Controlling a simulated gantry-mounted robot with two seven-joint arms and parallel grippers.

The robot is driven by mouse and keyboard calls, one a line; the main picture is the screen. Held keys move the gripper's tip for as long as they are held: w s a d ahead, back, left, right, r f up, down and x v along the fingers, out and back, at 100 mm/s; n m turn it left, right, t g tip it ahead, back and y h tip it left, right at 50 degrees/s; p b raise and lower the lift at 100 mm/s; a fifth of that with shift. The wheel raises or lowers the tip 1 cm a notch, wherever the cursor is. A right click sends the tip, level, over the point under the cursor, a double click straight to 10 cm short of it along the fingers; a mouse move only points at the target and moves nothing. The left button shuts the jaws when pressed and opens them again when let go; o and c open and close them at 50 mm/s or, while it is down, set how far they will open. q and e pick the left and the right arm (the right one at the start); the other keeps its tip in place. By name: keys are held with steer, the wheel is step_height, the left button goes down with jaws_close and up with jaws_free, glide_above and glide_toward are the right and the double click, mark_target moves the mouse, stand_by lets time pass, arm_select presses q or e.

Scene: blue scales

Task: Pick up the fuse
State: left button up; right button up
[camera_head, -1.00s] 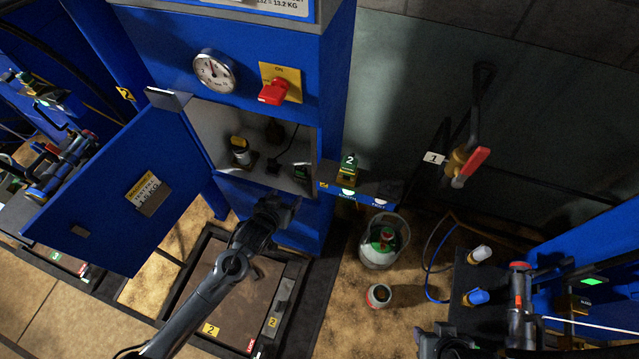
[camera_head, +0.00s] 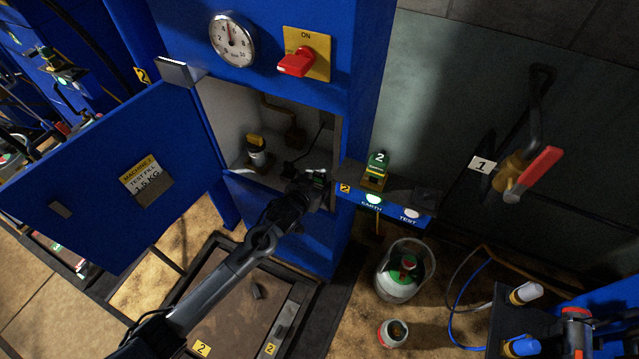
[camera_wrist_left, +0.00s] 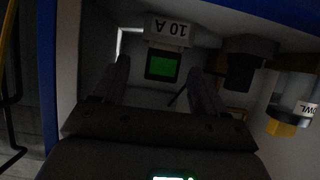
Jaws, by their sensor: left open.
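The likely fuse is a small dark block with a green face and a white "10 A" label. It is inside the open blue cabinet, at the right of the compartment in the head view (camera_head: 319,177), partly hidden by my gripper. In the left wrist view the fuse (camera_wrist_left: 162,66) sits upside down in the picture, between and beyond the fingertips. My left gripper (camera_head: 308,186) reaches into the cabinet opening; in the wrist view its fingers (camera_wrist_left: 160,82) are apart, one on each side of the fuse. I cannot tell if they touch it. My right gripper is not in view.
A yellow-capped cylinder (camera_head: 256,152) stands in the compartment's left part. The cabinet door (camera_head: 110,180) hangs open to the left. A red switch (camera_head: 297,63) is above.

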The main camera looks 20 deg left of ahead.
mark_target(318, 179)
arm_select(q)
steer(key=shift+w+f, duration=0.3)
steer(key=shift+w, duration=0.05)
steer(key=shift+b+x, duration=1.5)
steer(key=shift+x, duration=0.8)
steer(key=shift+a+r, duration=0.1)
steer(key=shift+r, duration=0.1)
steer(key=c, duration=1)
steer(key=shift+c, duration=0.2)
